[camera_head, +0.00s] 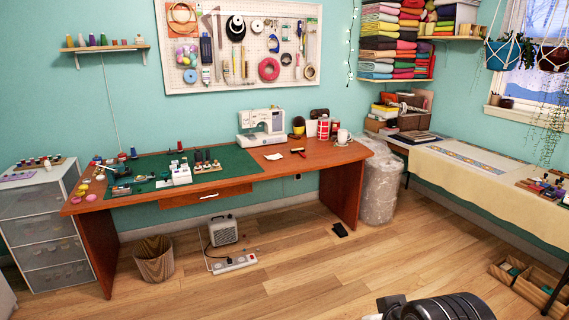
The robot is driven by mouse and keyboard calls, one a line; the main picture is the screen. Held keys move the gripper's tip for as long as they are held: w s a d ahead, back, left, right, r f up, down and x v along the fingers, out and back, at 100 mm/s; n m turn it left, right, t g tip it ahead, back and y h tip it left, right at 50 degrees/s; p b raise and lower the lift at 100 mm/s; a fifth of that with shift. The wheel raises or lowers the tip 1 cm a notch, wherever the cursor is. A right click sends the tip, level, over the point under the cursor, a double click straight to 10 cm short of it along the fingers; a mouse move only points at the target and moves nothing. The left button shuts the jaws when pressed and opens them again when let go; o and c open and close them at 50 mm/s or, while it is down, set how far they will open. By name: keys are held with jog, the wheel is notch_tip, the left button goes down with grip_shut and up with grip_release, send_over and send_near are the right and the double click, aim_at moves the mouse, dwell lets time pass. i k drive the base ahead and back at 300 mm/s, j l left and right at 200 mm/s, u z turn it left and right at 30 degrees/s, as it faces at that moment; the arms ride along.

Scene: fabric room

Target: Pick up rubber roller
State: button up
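A dark rounded part of my own arm shows at the bottom edge, right of centre, far from the roller. No gripper fingers can be made out, and nothing is seen held.
The sewing machine (262,127) stands left of the roller. A white mug (343,136) and red-and-white cans stand behind and right of it. A plastic-wrapped roll (377,185) stands at the desk's right end. A heater (223,230) and power strip (234,263) sit below. The front floor is largely clear.

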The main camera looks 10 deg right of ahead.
aim_at(301, 153)
jog(key=i, duration=2)
jog(key=i+u, duration=0.1)
jog(key=i, duration=0.65)
jog(key=i+l, duration=0.1)
jog(key=i, duration=0.65)
jog(key=i+l+u, duration=0.15)
jog(key=i, duration=0.6)
jog(key=i+u, duration=0.15)
jog(key=i, duration=0.2)
